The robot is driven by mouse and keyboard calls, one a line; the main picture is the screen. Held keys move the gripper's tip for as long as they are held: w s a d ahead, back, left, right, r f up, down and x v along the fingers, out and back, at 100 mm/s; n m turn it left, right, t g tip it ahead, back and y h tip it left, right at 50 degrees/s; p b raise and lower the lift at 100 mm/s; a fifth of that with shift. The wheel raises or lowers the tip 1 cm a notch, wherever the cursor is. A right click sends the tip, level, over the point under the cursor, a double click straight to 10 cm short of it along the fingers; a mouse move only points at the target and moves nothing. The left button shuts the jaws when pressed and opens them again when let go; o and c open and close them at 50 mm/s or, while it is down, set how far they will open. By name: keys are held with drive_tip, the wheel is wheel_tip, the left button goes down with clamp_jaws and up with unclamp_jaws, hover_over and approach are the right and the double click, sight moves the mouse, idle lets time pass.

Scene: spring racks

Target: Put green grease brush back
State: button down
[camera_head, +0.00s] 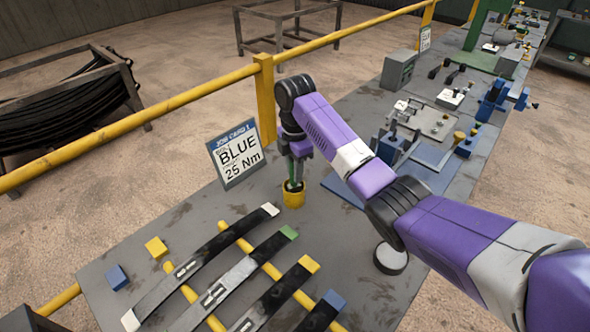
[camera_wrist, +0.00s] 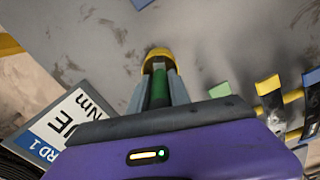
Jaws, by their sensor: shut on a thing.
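The green grease brush (camera_wrist: 159,90) is between the two fingers of my gripper (camera_wrist: 158,88) in the wrist view. My gripper is shut on its green handle. In the head view my gripper (camera_head: 296,182) points down over a yellow cup (camera_head: 294,199) on the grey bench. A little of the green brush (camera_head: 291,186) shows at the cup's mouth. The yellow cup also shows just beyond the fingertips in the wrist view (camera_wrist: 158,54). The brush's lower end is hidden, and I cannot tell how deep it sits in the cup.
A job card sign (camera_head: 238,153) reading "BLUE 25 Nm" stands left of the cup. Dark leaf springs with coloured ends (camera_head: 247,270) lie on yellow bars in front. A yellow block (camera_head: 156,247) and a blue block (camera_head: 117,277) sit at left. A blue fixture (camera_head: 392,147) stands to the right.

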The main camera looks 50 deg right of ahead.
drive_tip(key=c, duration=1.2)
unclamp_jaws()
drive_tip(key=shift+f, duration=0.1)
wheel_tip(320, 180, up, 12)
drive_tip(key=p, duration=0.3)
